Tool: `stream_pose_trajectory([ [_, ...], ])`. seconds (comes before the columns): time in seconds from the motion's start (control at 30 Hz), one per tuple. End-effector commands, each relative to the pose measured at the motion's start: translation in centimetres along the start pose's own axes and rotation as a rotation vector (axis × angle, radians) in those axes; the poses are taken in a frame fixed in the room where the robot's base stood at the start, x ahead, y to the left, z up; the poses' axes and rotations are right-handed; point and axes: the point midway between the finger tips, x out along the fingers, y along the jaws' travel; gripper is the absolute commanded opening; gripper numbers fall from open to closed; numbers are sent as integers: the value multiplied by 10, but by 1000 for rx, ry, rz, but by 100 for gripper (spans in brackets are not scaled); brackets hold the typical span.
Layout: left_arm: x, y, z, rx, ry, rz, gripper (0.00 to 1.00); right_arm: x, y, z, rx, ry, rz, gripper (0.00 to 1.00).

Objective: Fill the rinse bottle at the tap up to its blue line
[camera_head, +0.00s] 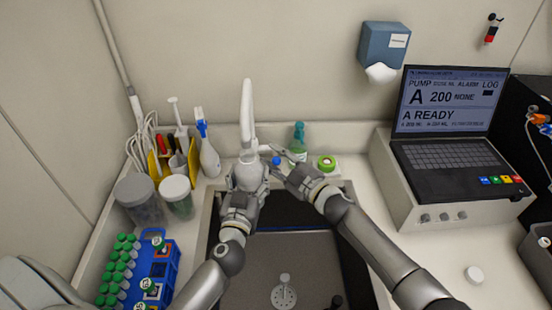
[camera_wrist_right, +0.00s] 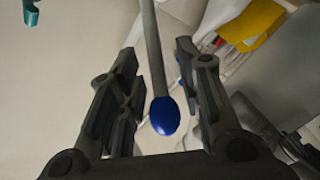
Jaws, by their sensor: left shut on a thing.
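The white tap (camera_head: 247,105) stands tall at the back of the sink (camera_head: 215,265). My left gripper (camera_head: 248,185) is shut below the tap on a pale thing (camera_head: 249,170), which seems to be the rinse bottle. The gripper covers much of it, and I cannot make out its blue line or water level. A grey lever with a blue knob (camera_head: 276,160) sits right of the tap. My right gripper (camera_head: 286,171) is at the lever. In the right wrist view its fingers (camera_wrist_right: 157,88) are apart, with the blue knob (camera_wrist_right: 164,116) between them and gaps on both sides.
A white squeeze bottle with blue top (camera_head: 209,155) and a yellow tool holder (camera_head: 158,163) stand left of the tap. A blue rack (camera_head: 155,268) is front left, a laptop (camera_head: 450,140) right.

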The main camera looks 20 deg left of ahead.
Motion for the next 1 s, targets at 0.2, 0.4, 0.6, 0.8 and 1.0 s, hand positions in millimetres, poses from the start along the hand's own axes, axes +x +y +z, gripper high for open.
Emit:
stream_pose_trajectory([
  [0.2, 0, 0, -1, 0, 1, 0, 34, 0, 0, 0, 0, 0, 0, 29],
  [0.4, 0, 0, -1, 0, 1, 0, 34, 0, 0, 0, 0, 0, 0, 3],
  [0.6, 0, 0, -1, 0, 1, 0, 34, 0, 0, 0, 0, 0, 0, 0],
  [0.8, 0, 0, -1, 0, 1, 0, 34, 0, 0, 1, 1, -1, 0, 0],
  [1.0, 0, 0, -1, 0, 1, 0, 34, -2, -3, 3, -7, 10, 11, 0],
])
